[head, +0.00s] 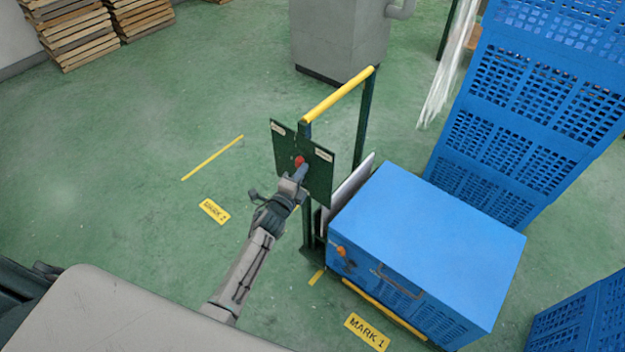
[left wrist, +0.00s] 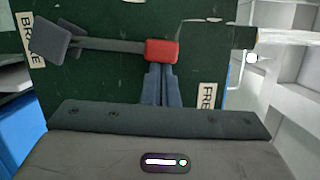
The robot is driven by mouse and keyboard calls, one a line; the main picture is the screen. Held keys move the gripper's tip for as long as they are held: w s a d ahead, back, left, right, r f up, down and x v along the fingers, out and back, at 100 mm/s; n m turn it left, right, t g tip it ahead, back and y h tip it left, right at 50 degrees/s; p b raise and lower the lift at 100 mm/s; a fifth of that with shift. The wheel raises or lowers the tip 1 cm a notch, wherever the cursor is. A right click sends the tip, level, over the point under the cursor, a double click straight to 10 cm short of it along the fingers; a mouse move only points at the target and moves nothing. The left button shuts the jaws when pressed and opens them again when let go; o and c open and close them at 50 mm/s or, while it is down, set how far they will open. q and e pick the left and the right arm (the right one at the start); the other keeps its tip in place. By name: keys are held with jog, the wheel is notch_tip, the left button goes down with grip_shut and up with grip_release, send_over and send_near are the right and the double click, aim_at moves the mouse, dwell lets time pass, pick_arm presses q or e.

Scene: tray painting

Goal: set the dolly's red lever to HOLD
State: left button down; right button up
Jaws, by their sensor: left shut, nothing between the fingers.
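The dolly's dark green lever plate (head: 318,185) stands below its yellow handle bar (head: 340,94). The lever's red knob (head: 299,161) is near the plate's middle. In the left wrist view the red knob (left wrist: 162,50) ends a grey lever bar (left wrist: 105,45), between a partly covered label that seems to read BRAKE (left wrist: 27,30) and one starting FRE (left wrist: 207,97). I see no HOLD label; the label print in the head view is too small to read. My left gripper (head: 301,172) is shut and empty, its fingertips (left wrist: 160,72) right at the knob; contact is unclear. My right gripper is out of view.
A blue crate (head: 430,225) sits on the dolly, beside a floor sign MARK 1 (head: 367,332). Tall blue crates (head: 530,110) stand at the right. A grey cabinet (head: 340,40) and wooden pallets (head: 75,30) are behind. The green floor at left is clear apart from yellow markings (head: 214,211).

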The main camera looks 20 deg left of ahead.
pick_arm(q)
jog(key=w+a+n+g+p, duration=0.1)
jog(key=w+a+n+p, duration=0.1)
jog(key=a+n+p, duration=0.3)
jog(key=a+p, duration=0.2)
jog(key=p, duration=0.1)
jog(key=shift+w+r+n+g, duration=0.2)
jog(key=shift+w+n+g, duration=0.05)
jog(key=shift+n+g, duration=0.05)
jog(key=shift+r, duration=0.1)
dwell(0.5)
